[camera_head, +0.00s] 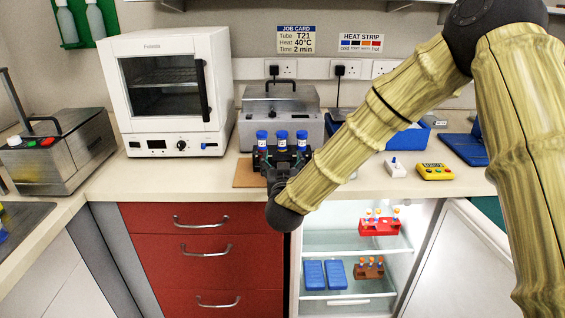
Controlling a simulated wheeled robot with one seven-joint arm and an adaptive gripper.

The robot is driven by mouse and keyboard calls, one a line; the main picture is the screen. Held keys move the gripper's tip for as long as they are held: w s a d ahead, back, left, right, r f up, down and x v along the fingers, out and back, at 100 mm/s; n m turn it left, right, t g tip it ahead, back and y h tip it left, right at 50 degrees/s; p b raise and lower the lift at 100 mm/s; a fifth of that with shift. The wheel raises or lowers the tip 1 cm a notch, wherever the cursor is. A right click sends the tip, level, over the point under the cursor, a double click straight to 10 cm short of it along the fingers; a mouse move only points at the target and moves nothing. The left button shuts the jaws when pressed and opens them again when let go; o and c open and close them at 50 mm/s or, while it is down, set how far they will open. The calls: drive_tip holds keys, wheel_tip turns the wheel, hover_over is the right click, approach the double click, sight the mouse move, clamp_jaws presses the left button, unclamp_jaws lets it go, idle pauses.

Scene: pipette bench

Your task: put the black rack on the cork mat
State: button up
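The black rack (264,159) holds blue-capped tubes (282,142) standing upright. It is at the back of the counter, over the right part of the brown cork mat (243,177). Only the left part of the mat shows; the rack and my arm hide the rest. I cannot tell whether the rack rests on the mat or is held just above it. My gripper (279,167) is at the near side of the rack, touching or very close to it. Its dark fingers blend with the rack, so their closure is unclear.
A white oven (165,90) stands left of the mat and a steel bath (280,112) behind it. A yellow device (435,172) and a blue container (409,138) are to the right. Below, an open fridge holds a red rack (379,228) and a brown rack (368,272).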

drive_tip(key=shift+r, duration=0.2)
drive_tip(key=s, duration=1.2)
drive_tip(key=s+d+f+g, duration=0.3)
drive_tip(key=s+f, duration=0.2)
drive_tip(key=f, duration=0.6)
drive_tip(key=s+d+f+g+y, duration=0.1)
drive_tip(key=s+d+f+g, duration=0.25)
drive_tip(key=f, duration=0.75)
drive_tip(key=s+d+f+g, duration=0.3)
drive_tip(key=s+f, duration=0.2)
drive_tip(key=f, duration=0.7)
drive_tip(key=s+d+f+g, duration=0.2)
drive_tip(key=s+d+f, duration=0.2)
drive_tip(key=s, duration=0.5)
drive_tip(key=s+d+f+g, duration=0.3)
drive_tip(key=s+f, duration=0.2)
drive_tip(key=s, duration=0.4)
drive_tip(key=s+d+f+g+h, duration=0.1)
drive_tip(key=s+d+f+g, duration=0.2)
drive_tip(key=s, duration=0.6)
wheel_tip(320, 180, down, 3)
drive_tip(key=shift+s+d+r+b, duration=0.2)
drive_tip(key=shift+d+b, duration=0.2)
drive_tip(key=shift+d, duration=0.4)
drive_tip(key=shift+g, duration=0.25)
